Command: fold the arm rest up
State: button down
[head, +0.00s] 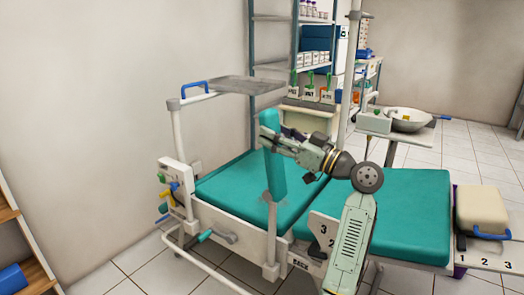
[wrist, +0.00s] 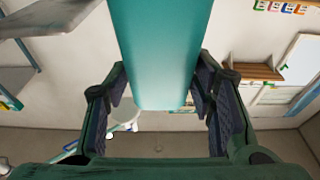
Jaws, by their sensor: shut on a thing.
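My gripper (head: 268,138) reaches in from the right and is at the pad's upper part. The fingers hide part of the pad in the head view.
A grey tray (head: 232,86) on a white pole frame stands behind and left of the arm rest. A beige case (head: 481,208) sits at the right end of the chair. A metal basin (head: 405,122) and shelves stand behind. Tiled floor is open at the back right.

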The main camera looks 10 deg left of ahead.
jog(key=shift+s+d+f+t+y+b, duration=0.2)
jog(key=shift+d+y+b, duration=0.25)
jog(key=shift+d+b, duration=0.35)
jog(key=shift+s+d+f+t+y+b, duration=0.15)
jog(key=shift+s+d+y+b, duration=0.3)
jog(key=shift+b, duration=0.6)
jog(key=shift+s+d+t+y+b, duration=0.15)
jog(key=shift+d+y+b, duration=0.35)
jog(key=shift+d+b, duration=0.4)
jog(key=c, duration=0.7)
grip_release()
jog(key=v, duration=1.2)
jog(key=shift+f, duration=0.1)
